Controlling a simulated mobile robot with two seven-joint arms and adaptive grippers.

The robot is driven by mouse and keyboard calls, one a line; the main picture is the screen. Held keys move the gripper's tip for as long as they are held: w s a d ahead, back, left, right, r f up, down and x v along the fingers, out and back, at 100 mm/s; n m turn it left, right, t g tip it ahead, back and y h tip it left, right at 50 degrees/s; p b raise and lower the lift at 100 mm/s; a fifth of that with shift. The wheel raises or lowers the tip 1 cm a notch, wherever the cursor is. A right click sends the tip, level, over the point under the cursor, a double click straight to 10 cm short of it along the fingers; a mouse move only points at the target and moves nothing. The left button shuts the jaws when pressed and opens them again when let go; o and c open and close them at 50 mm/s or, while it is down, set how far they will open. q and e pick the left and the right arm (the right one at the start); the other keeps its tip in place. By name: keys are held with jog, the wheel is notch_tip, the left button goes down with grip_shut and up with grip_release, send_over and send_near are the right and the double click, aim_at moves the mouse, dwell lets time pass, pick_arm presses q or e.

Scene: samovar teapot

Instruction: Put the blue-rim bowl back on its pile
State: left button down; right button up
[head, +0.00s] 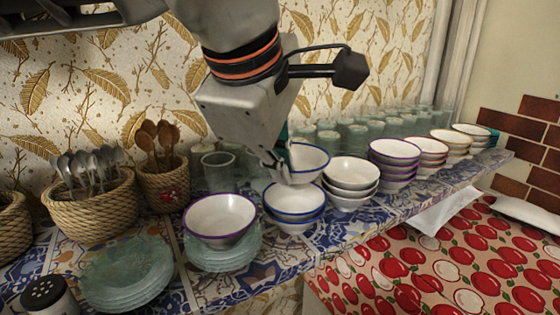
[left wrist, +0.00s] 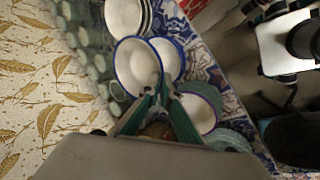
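My left gripper (head: 284,166) is shut on the near rim of a white blue-rim bowl (head: 308,160). The held bowl is just above the blue-rim pile (head: 294,215); whether its base touches the pile is hidden. In the left wrist view, the held bowl (left wrist: 130,68) lies at the fingertips (left wrist: 160,82), with the pile's top bowl (left wrist: 169,55) partly behind it. My right gripper is not clearly shown; part of what looks like my other arm appears at the upper right of the left wrist view.
A purple-rim bowl (head: 220,216) sits on glass plates (head: 245,252) left of the pile. White bowls (head: 351,175) stand close on the right, with more bowl piles beyond. Glasses (head: 218,170) line the wall behind. Wicker baskets (head: 92,212) hold cutlery.

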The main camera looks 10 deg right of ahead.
aim_at(281, 213)
pick_arm(q)
notch_tip(281, 213, down, 4)
jog(key=shift+r+b, duration=0.25)
jog(key=shift+b, duration=0.85)
jog(key=shift+f+b, duration=0.4)
jog(key=shift+f, duration=0.25)
jog(key=c, duration=2.2)
grip_release()
